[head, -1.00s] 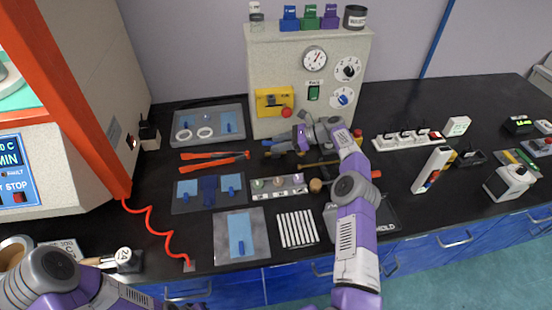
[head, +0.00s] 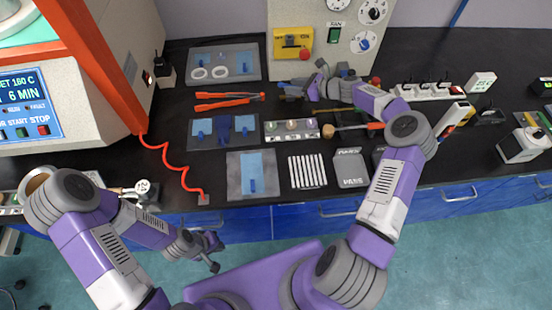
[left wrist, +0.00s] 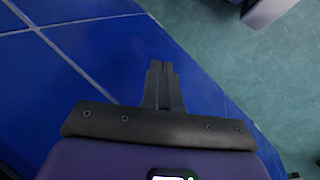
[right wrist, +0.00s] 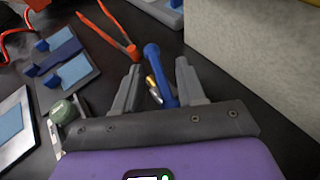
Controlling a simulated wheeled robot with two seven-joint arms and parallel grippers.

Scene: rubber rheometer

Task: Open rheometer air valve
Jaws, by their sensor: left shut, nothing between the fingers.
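The rheometer (head: 65,92), a beige machine with an orange frame and a display panel, stands at the left in the head view. In the right wrist view a blue lever handle (right wrist: 160,75) with a brass part (right wrist: 153,88), which looks like the air valve, lies between the fingers. My right gripper (head: 300,88) is over the bench below the beige instrument box. Its fingers are spread on both sides of the blue handle, with gaps showing. My left gripper (head: 212,264) is shut and empty in front of the blue cabinets; the left wrist view shows its fingers together.
The instrument box (head: 277,66) with gauges and a yellow panel is close to my right gripper. Orange tongs (head: 228,100), a blue-piece mat (head: 250,130) and a wooden-handled tool (head: 345,128) lie nearby. A red coiled hose (head: 178,165) runs down from the rheometer.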

